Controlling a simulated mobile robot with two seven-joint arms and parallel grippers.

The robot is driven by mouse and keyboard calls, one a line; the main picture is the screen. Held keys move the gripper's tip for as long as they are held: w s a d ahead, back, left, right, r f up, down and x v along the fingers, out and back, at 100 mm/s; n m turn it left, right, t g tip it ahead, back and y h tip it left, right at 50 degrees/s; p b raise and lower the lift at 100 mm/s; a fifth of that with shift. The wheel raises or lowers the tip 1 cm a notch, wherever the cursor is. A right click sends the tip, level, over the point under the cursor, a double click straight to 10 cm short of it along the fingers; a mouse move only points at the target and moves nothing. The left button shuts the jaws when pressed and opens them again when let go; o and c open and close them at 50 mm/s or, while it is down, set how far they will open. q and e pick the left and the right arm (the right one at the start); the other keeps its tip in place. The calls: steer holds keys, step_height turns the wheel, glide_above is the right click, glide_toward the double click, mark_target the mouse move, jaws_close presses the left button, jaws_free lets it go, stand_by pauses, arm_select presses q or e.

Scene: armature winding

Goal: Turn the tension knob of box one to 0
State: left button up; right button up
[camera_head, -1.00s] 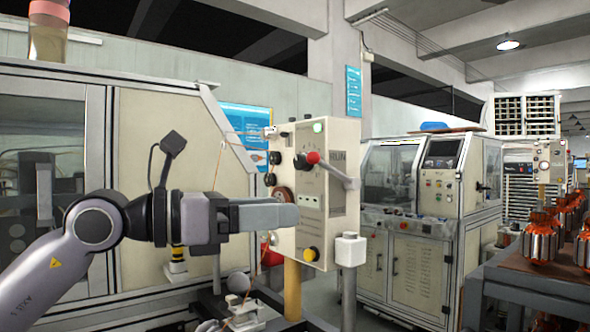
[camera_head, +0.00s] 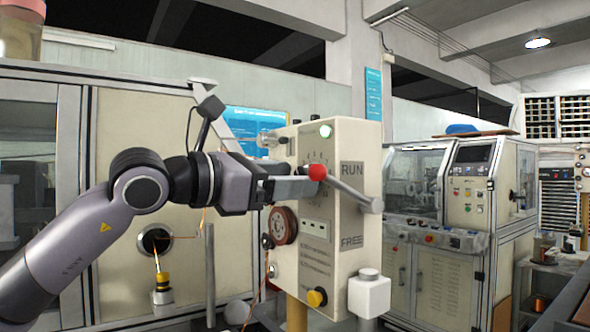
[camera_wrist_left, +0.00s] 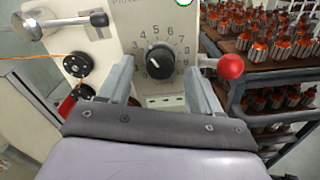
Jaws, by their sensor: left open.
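The tension box (camera_head: 347,240) is a cream upright panel with RUN and FREE printed on its side. Its black tension knob (camera_wrist_left: 159,62) shows in the left wrist view, with a white pointer line and a printed number dial around it. In the head view the knob is hidden behind my gripper. My left gripper (camera_wrist_left: 160,88) is open, with one finger on each side of the knob in the wrist view; I cannot tell whether they touch it. In the head view the left gripper (camera_head: 298,184) is at the box's front face. My right gripper is not in view.
A lever with a red ball (camera_head: 317,172) sticks out right beside my gripper; the ball also shows in the wrist view (camera_wrist_left: 231,66). A copper-coloured spool (camera_head: 283,226) and a yellow button (camera_head: 316,297) are lower on the box. A machine cabinet (camera_head: 480,200) stands to the right.

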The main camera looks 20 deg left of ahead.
arm_select(q)
steer(key=shift+x, duration=0.8)
arm_select(e)
steer(key=shift+w+r, duration=0.15)
steer(key=shift+r, duration=0.2)
arm_select(q)
steer(key=c, duration=1)
steer(key=shift+s+r+n+b, duration=0.1)
steer(key=shift+n+b, duration=2.8)
steer(key=shift+n, duration=2.5)
steer(key=shift+r+n+b, duration=0.1)
steer(key=shift+n+b, duration=2.8)
steer(key=shift+n, duration=2.5)
steer(key=shift+c, duration=0.2)
arm_select(e)
step_height(320, 180, down, 9)
steer(key=a, duration=0.1)
steer(key=shift+w+a, duration=0.15)
steer(key=shift+w, duration=0.3)
